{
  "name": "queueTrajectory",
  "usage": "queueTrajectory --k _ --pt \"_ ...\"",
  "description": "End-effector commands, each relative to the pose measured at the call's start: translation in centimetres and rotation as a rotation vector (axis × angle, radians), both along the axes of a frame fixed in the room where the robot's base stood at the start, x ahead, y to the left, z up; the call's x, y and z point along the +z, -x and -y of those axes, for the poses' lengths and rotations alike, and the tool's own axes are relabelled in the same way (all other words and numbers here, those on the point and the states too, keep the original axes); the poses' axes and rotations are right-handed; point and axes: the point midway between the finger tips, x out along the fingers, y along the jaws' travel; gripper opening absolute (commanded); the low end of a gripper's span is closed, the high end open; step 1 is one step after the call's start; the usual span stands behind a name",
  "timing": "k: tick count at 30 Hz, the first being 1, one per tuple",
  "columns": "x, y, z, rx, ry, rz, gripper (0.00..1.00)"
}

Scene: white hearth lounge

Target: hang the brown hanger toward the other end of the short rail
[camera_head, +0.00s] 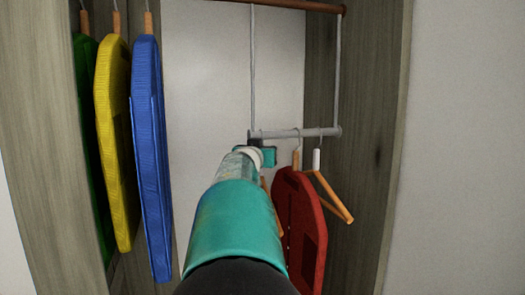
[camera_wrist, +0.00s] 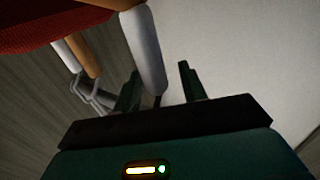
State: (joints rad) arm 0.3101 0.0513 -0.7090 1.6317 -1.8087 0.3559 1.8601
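The short rail (camera_head: 312,132) hangs level on two thin grey rods below the upper rail. My gripper (camera_head: 258,148) is at its left end, just under it. In the wrist view my gripper's two fingers (camera_wrist: 160,88) stand apart, with the pale neck of a brown hanger (camera_wrist: 145,52) between them, nearer the left finger; a gap shows to its right. In the head view this hanger (camera_head: 265,187) is mostly hidden behind my arm. Another brown-orange hanger (camera_head: 334,196) with a white neck hangs bare near the rail's right end.
A red garment (camera_head: 302,225) hangs from the short rail between the two hangers. Green (camera_head: 88,130), yellow (camera_head: 115,140) and blue (camera_head: 150,150) garments hang at the left. A wooden side panel (camera_head: 372,150) stands close to the rail's right end.

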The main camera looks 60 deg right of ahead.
Motion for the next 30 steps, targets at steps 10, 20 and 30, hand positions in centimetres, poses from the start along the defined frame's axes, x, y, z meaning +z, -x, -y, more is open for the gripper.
queueTrajectory --k 10,20,30 --pt "0.0 0.0 -0.1 0.001 0.0 0.0 0.48" --pt "0.1 0.7 -3.7 0.004 -0.002 0.004 0.48" --pt "0.1 2.1 -9.8 0.003 -0.001 0.003 0.48"
